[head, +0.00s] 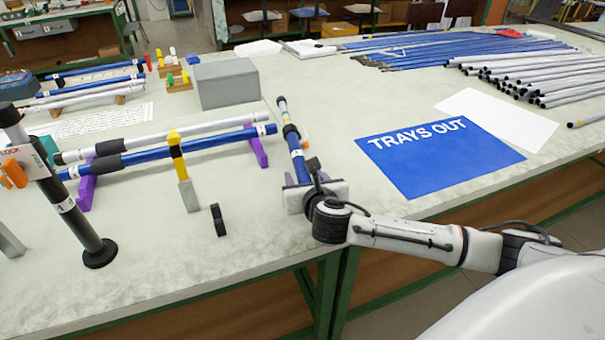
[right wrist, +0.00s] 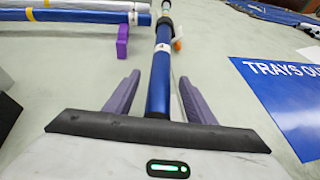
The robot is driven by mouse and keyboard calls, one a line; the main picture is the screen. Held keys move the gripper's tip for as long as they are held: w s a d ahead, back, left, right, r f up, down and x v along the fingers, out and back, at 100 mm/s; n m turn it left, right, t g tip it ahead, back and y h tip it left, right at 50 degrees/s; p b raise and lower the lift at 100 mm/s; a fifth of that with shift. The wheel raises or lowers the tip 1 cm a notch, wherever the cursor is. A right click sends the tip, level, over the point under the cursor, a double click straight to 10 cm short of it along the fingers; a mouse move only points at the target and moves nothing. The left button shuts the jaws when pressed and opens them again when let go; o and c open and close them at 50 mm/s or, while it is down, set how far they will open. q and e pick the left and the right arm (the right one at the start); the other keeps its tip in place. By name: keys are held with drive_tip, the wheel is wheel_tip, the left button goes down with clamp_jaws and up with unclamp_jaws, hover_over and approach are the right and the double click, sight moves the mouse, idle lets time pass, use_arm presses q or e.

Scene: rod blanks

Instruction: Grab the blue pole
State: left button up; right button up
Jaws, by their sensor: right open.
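A blue pole (head: 297,158) with black fittings, a pale band and an orange knob reaches away from my right gripper (head: 305,181). In the right wrist view, the blue pole (right wrist: 160,82) runs between the two purple fingers of the right gripper (right wrist: 158,82). Gaps show on both sides, so the jaws are open around it. The pole's near end is hidden by the gripper body. Another blue pole (head: 205,143) lies across purple supports to the left, beside a white pole (head: 175,134). My left gripper is out of view.
A blue "TRAYS OUT" sheet (head: 440,155) lies right of the gripper. A grey box (head: 225,84) stands behind the long poles. A black upright post (head: 62,205) stands at left. Many rods (head: 530,75) lie at the back right. The table's front edge is close to my arm.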

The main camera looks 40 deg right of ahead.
drive_tip(key=shift+w+d+f, duration=0.1)
drive_tip(key=shift+w+d, duration=0.05)
drive_tip(key=shift+w, duration=0.15)
drive_tip(key=shift+s, duration=0.1)
clamp_jaws()
